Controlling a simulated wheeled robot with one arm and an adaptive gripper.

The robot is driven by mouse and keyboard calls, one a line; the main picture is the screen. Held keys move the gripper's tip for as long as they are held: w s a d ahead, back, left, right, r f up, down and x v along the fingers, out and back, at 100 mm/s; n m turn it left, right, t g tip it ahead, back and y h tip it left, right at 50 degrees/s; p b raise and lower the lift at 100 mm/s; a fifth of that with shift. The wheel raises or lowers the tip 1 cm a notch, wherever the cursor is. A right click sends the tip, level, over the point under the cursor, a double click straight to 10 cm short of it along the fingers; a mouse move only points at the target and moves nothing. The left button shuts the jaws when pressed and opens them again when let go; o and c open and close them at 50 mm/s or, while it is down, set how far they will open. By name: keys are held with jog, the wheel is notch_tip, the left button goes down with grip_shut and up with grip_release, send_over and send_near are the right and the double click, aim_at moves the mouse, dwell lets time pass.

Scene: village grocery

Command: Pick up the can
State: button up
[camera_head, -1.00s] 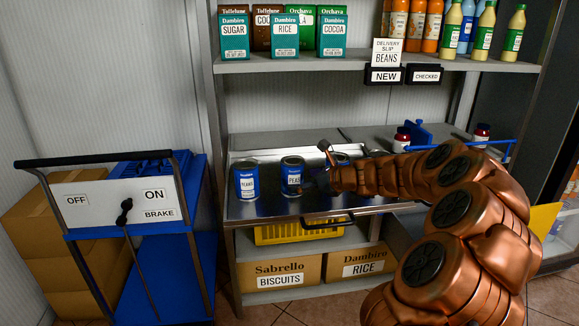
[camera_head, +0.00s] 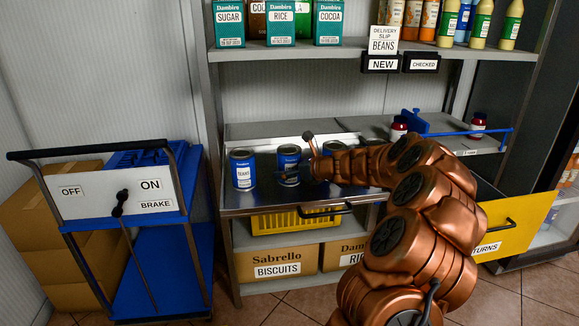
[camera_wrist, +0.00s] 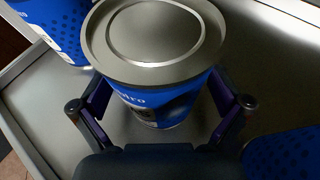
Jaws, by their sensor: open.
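Three blue cans with metal lids stand upright in a row on the metal counter. The left can (camera_head: 242,169) stands clear of my gripper. The middle can (camera_head: 288,163) has my gripper (camera_head: 311,160) at its right side in the head view. The right can (camera_head: 334,147) is mostly hidden behind my arm. In the wrist view, a can (camera_wrist: 155,45), seemingly the middle one, stands between the two open fingers of my gripper (camera_wrist: 160,102). Its lower front is partly hidden, and I cannot tell whether the fingers touch it.
In the wrist view, neighbouring cans stand close at upper left (camera_wrist: 58,25) and lower right (camera_wrist: 285,155). A shelf (camera_head: 360,50) with boxes and bottles hangs above. A blue cart (camera_head: 165,270) stands at left. A yellow drawer front (camera_head: 510,228) is at right.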

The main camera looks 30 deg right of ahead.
aim_at(291, 158)
jog(key=c, duration=1.6)
jog(key=shift+r, duration=0.1)
notch_tip(291, 158, up, 3)
jog(key=shift+r+p, duration=0.15)
jog(key=shift+p, duration=0.3)
jog(key=shift+s+d+r, duration=0.1)
jog(key=shift+s+d, duration=0.05)
jog(key=shift+s, duration=0.2)
jog(key=s, duration=0.5)
jog(key=s+d+r, duration=0.1)
jog(key=s, duration=0.4)
jog(key=s+d, duration=0.1)
jog(key=s, duration=0.4)
jog(key=shift+d+r, duration=0.2)
jog(key=shift+d, duration=0.05)
